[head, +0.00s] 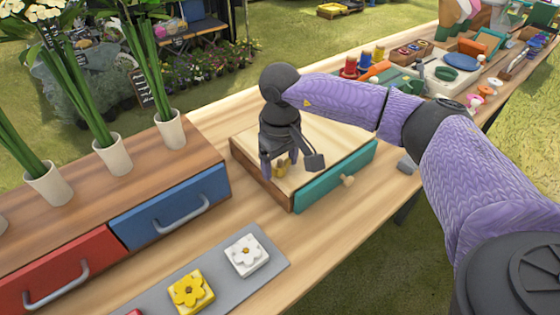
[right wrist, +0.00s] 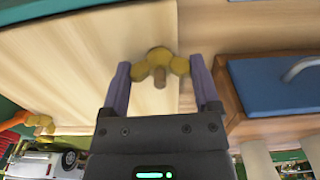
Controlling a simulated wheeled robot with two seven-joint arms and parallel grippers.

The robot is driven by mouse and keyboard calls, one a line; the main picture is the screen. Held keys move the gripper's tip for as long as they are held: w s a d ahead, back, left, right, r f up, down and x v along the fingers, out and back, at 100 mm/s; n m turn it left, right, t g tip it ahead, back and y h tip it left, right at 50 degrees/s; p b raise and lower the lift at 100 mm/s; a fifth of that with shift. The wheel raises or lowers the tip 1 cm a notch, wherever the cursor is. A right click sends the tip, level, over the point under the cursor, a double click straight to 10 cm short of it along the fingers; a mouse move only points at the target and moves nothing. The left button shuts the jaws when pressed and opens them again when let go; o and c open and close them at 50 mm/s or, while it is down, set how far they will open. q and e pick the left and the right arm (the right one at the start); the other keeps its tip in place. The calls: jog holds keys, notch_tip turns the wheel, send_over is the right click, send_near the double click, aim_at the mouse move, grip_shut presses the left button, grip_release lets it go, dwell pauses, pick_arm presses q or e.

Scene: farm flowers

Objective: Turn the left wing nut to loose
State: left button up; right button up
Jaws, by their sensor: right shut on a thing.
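A yellow wing nut (head: 281,168) stands on the pale wooden top of a box (head: 325,150) with a teal drawer front. My right gripper (head: 280,172) points down over it, one finger on each side, and partly hides it. In the right wrist view the yellow wing nut (right wrist: 158,62) shows a round middle, two rounded wings and a brown stem end. It sits between the two purple-grey fingertips of my right gripper (right wrist: 161,78), which is shut on it. No second wing nut can be made out in the head view. My left gripper is not in view.
A wooden cabinet with a blue drawer (head: 170,208) and a red drawer (head: 62,270) stands at left, with potted stems (head: 113,155) on top. A grey tray (head: 268,262) with flower tiles lies in front. Tools and coloured parts fill the table's far right.

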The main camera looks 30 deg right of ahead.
aim_at(280, 163)
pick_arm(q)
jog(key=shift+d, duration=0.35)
pick_arm(e)
jog(key=o, duration=1.1)
notch_tip(280, 163, up, 10)
jog(key=p, duration=0.2)
jog(key=shift+f+p, duration=0.15)
jog(key=shift+p, duration=0.25)
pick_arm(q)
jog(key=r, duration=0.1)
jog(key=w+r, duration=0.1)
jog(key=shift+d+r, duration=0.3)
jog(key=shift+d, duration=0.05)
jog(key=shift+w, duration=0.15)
